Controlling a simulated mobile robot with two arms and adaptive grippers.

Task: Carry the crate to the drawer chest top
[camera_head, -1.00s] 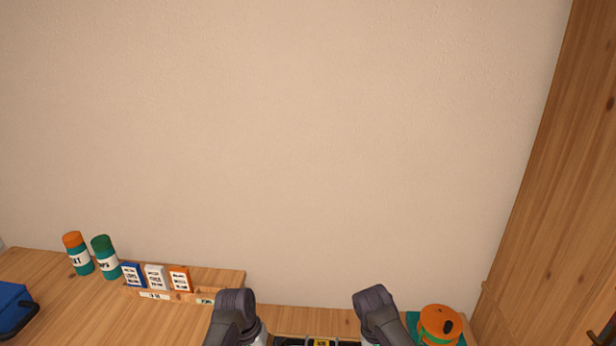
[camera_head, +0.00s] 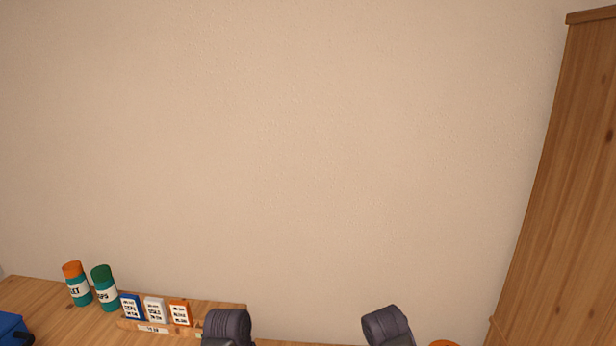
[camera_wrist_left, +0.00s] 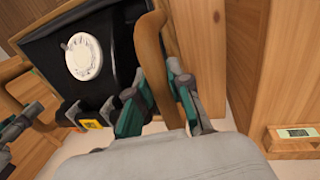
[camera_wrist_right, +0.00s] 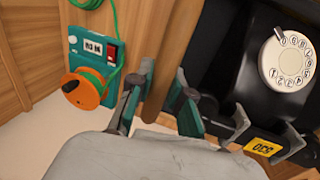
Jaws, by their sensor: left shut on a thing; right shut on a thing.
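The crate shows as a wooden frame with a brown handle (camera_wrist_left: 158,38) at its side in the left wrist view. A black telephone (camera_wrist_right: 238,50) with a white dial and a yellow tag lies in it. My left gripper (camera_wrist_left: 160,82) is shut on the crate's handle on one side. My right gripper (camera_wrist_right: 163,82) is shut on the brown handle on the other side (camera_wrist_right: 180,35). In the head view only my two wrists show at the bottom edge; the crate and fingertips are out of frame. I cannot make out the drawer chest for sure.
A wooden worktop (camera_head: 45,292) at lower left holds two canisters (camera_head: 104,288), a rack of small boxes (camera_head: 154,310) and a blue thing (camera_head: 12,328). A tall wooden cabinet (camera_head: 570,180) stands at right. A teal device with an orange reel (camera_wrist_right: 90,88) is beside the right gripper.

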